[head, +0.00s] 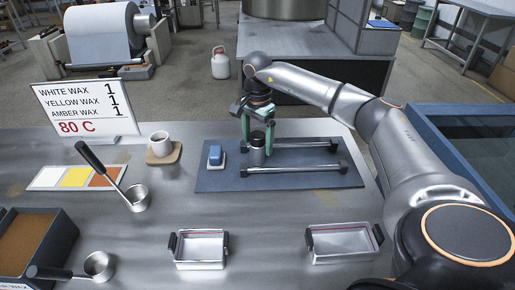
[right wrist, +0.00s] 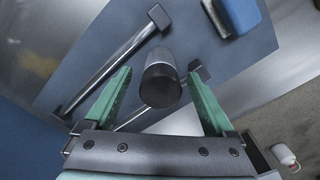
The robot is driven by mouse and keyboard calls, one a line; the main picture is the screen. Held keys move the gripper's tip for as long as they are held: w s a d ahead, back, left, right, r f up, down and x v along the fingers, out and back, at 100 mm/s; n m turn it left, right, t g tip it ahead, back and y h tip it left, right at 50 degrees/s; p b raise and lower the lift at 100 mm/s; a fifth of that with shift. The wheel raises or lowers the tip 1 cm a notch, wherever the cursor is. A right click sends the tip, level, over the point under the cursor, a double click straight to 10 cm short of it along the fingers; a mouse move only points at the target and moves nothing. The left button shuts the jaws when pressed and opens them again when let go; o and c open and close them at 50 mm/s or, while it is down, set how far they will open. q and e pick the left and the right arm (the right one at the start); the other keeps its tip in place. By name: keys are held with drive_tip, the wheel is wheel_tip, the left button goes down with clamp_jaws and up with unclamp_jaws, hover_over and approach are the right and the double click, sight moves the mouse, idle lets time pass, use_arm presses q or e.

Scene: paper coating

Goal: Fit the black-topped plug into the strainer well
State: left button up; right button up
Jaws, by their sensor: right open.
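A metal cylinder with a dark top, which looks like the black-topped plug (head: 257,155), stands on the blue-grey mat (head: 215,182) by the left ends of two metal bars. In the right wrist view the plug (right wrist: 160,88) shows between the two green fingers. My right gripper (head: 257,142) points down over it. The right gripper (right wrist: 158,80) is open, with a gap on each side of the plug in the wrist view. I cannot make out a strainer well in either view. My left gripper is not in view.
A blue block (head: 215,157) sits on the mat left of the plug. A white cup (head: 160,144) on a coaster, two ladles, two metal trays (head: 202,250) and a wax sign (head: 86,112) are on the table. The table between the mat and the trays is clear.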

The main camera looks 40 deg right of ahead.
drive_tip(key=shift+c, duration=0.2)
clamp_jaws()
idle(0.4)
drive_tip(key=shift+r, duration=0.1)
